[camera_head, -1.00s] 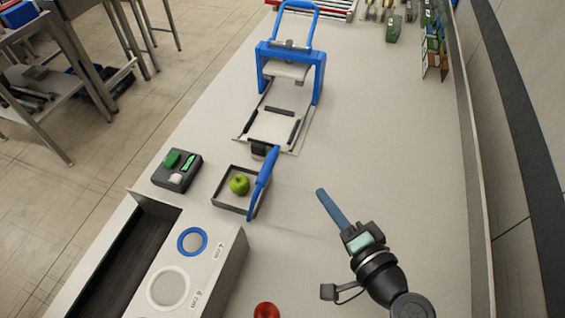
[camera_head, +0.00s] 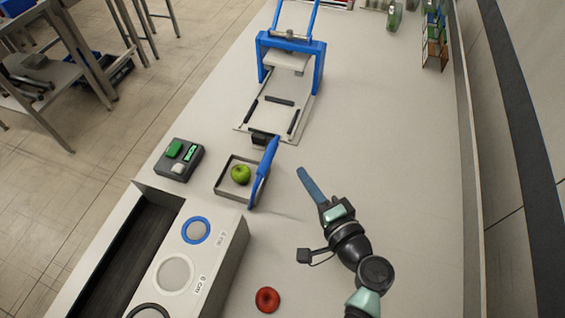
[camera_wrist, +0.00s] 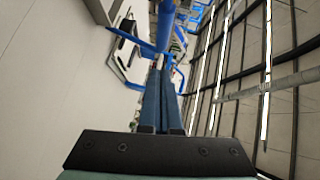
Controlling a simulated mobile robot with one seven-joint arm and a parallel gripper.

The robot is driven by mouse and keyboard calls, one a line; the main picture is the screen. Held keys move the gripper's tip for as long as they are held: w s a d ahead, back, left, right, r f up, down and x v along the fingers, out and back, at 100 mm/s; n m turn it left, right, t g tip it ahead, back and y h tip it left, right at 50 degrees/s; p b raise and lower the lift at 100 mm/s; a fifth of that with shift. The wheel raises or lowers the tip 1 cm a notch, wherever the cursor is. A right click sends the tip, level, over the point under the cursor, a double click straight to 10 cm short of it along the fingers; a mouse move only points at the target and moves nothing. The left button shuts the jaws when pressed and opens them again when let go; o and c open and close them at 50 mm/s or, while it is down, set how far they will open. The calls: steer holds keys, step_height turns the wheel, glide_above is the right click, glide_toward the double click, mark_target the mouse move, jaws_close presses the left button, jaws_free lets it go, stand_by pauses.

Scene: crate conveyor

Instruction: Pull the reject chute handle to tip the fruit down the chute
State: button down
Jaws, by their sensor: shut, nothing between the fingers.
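A green apple (camera_head: 240,174) sits in a small grey square tray (camera_head: 222,188) on the counter. A blue handle (camera_head: 265,172) stands tilted at the tray's right side. My gripper (camera_head: 301,171) is to the right of the handle, its long blue fingers together and empty, with a gap to the handle. In the wrist view the fingers (camera_wrist: 164,75) lie side by side and point toward a blue bar (camera_wrist: 165,28), which looks like the handle. The apple cannot be made out there.
A blue-framed press (camera_head: 291,45) stands behind the tray. A dark box with green buttons (camera_head: 180,160) is to its left. A white sizing box with round holes (camera_head: 212,262) and a red apple (camera_head: 267,299) are in front.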

steer(key=w+a+f+p, duration=0.1)
steer(key=w+a, duration=0.2)
steer(key=a, duration=0.2)
steer(key=shift+w, duration=0.3)
steer(key=shift+a+p, duration=0.1)
steer(key=shift+p, duration=0.45)
